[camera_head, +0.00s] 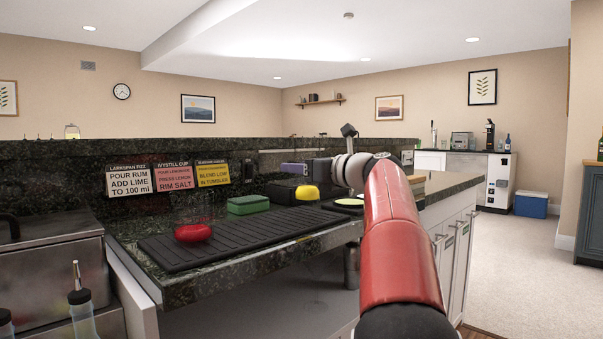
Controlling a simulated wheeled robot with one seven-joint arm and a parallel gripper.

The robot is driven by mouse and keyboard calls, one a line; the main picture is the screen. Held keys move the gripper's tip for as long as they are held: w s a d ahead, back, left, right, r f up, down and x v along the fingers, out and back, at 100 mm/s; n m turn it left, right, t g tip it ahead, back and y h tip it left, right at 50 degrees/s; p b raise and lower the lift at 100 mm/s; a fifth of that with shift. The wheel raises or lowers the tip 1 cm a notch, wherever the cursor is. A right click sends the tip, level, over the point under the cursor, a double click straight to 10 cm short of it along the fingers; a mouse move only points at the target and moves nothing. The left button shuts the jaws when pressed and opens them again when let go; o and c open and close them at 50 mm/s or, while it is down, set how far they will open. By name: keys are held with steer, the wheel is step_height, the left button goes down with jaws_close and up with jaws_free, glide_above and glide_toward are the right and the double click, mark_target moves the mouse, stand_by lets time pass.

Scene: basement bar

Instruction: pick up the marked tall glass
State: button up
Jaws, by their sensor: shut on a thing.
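My gripper (296,169) reaches left from the white wrist of my red arm, above the far part of the bar counter (250,249). It is small in the picture and seen from the side. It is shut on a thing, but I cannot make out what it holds. I cannot pick out a marked tall glass in this view; part of the counter is hidden behind my arm.
A black ribbed mat (240,236) bears a red rounded thing (193,233). Behind it are a green box (248,205) and a yellow-and-black thing (307,192). A steel box (52,265) and bottles (82,311) stand at left. Open floor (525,260) lies right.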

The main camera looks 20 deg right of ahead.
step_height(320, 180, up, 17)
steer(key=p, duration=1)
